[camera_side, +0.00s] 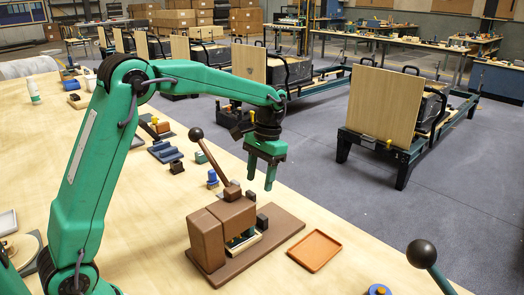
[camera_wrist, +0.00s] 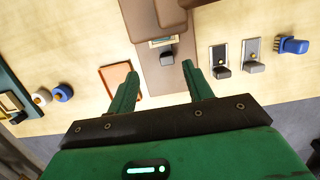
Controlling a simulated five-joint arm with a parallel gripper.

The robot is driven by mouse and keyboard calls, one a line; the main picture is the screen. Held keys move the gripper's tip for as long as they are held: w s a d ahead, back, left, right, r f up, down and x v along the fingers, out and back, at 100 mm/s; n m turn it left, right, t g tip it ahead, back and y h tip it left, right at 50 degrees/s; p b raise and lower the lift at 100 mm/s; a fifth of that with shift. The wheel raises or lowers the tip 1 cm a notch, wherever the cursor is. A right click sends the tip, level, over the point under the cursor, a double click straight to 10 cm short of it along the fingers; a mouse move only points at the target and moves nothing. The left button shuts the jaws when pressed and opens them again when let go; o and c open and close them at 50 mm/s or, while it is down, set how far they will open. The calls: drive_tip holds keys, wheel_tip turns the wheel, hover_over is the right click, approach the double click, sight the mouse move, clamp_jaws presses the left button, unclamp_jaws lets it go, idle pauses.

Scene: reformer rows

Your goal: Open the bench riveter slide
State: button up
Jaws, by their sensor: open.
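The bench riveter (camera_side: 222,228) is a brown block on a flat brown base plate, with a ball-topped lever (camera_side: 212,158) leaning up to the left. A pale strip with a dark opening (camera_side: 243,241) shows at its front, and a small black block (camera_side: 262,222) stands beside it. In the wrist view, the riveter (camera_wrist: 165,75) lies beyond and between my fingers, with a small black handle (camera_wrist: 167,56) below a pale slot. My gripper (camera_side: 260,184) is open and empty, pointing down above the riveter's far side. It also shows open in the wrist view (camera_wrist: 159,68). Neither finger visibly touches the riveter.
An orange tray (camera_side: 314,250) lies just right of the riveter. A black ball lever (camera_side: 421,254) and a blue round part (camera_side: 379,290) are at the front right. Small blue and dark parts (camera_side: 165,152) lie behind. The bench edge runs close beyond the riveter.

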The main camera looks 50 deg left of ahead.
drive_tip(key=g, duration=0.2)
approach(263, 216)
wheel_tip(263, 216, down, 3)
drive_tip(key=shift+s+r, duration=0.2)
drive_tip(key=shift+s, duration=0.25)
drive_tip(key=shift+f, duration=0.15)
drive_tip(key=shift+x, duration=3.8)
drive_tip(key=shift+s, duration=0.1)
clamp_jaws()
